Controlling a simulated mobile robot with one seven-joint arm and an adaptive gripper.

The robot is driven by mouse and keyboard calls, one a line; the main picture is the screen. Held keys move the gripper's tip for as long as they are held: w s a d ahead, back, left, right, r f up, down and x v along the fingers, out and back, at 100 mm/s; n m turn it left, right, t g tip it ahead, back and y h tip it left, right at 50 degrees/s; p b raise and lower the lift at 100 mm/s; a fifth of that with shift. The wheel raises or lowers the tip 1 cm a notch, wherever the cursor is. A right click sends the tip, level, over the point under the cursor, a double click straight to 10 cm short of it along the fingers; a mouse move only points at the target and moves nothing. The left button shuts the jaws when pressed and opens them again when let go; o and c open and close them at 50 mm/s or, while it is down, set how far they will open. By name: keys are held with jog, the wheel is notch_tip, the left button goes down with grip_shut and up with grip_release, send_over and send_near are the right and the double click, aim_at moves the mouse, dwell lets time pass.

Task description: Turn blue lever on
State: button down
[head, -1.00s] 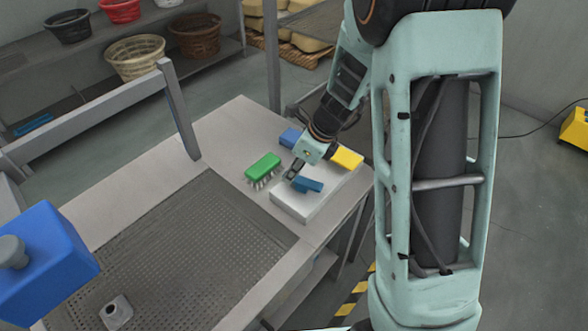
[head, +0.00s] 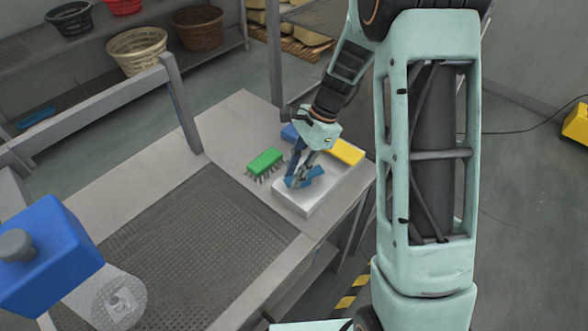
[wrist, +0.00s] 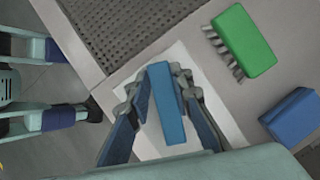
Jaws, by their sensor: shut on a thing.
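The blue lever (wrist: 168,105) is a short blue bar on a white box (wrist: 190,60). In the wrist view it lies between my gripper's two fingers (wrist: 165,110), which are shut on it from both sides. In the head view my gripper (head: 303,180) reaches down onto the lever (head: 314,174) on top of the white box (head: 300,204), and the fingers hide part of it.
A green brush (head: 265,160) lies left of the white box, with another blue block (head: 290,133) behind. A yellow block (head: 347,151) is at the box's far side. The perforated tank floor (head: 190,235) is clear. A grey rail (head: 90,110) crosses at the left.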

jog(key=shift+s+d+n+g, duration=0.15)
jog(key=shift+n+g, duration=0.25)
jog(key=shift+n, duration=0.8)
jog(key=shift+s+h, duration=0.1)
jog(key=shift+h, duration=0.2)
jog(key=c, duration=1.7)
grip_release()
jog(key=v, duration=1.2)
